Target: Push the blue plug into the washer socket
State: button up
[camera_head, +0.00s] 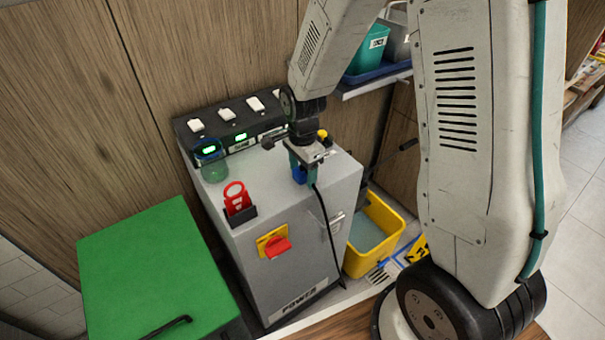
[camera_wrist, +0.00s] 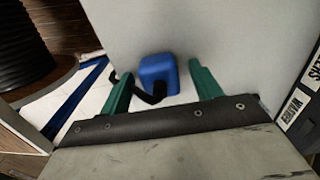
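The blue plug (camera_wrist: 158,75) is between my gripper's two teal fingers in the wrist view, with a visible gap on each side. A black cable (camera_wrist: 150,97) leaves it at the near side. In the head view the blue plug (camera_head: 299,175) shows low at the fingers, over the grey cabinet top. My gripper (camera_head: 302,172) points down there and is open; it also shows in the wrist view (camera_wrist: 160,88). The black socket panel (camera_head: 228,127) runs along the cabinet's back. The washer socket opening is not visible.
The grey cabinet (camera_head: 290,235) carries a red tag (camera_head: 237,195) in a black holder and a red-yellow switch (camera_head: 275,244). A green box (camera_head: 150,265) stands left, a yellow bin (camera_head: 375,235) right.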

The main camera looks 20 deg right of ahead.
aim_at(301, 172)
jog(key=c, duration=1)
jog(key=shift+o, duration=0.3)
jog(key=shift+r, duration=0.1)
jog(key=shift+r, duration=0.5)
jog(key=r, duration=0.1)
jog(key=s+r, duration=0.1)
jog(key=shift+a+r, duration=0.3)
jog(key=shift+a, duration=0.1)
jog(key=s+a+r, duration=0.1)
jog(key=s+a, duration=0.8)
jog(key=s, duration=0.2)
jog(key=shift+s+a+r, duration=0.15)
jog(key=shift+a, duration=0.15)
jog(key=shift+s, duration=0.1)
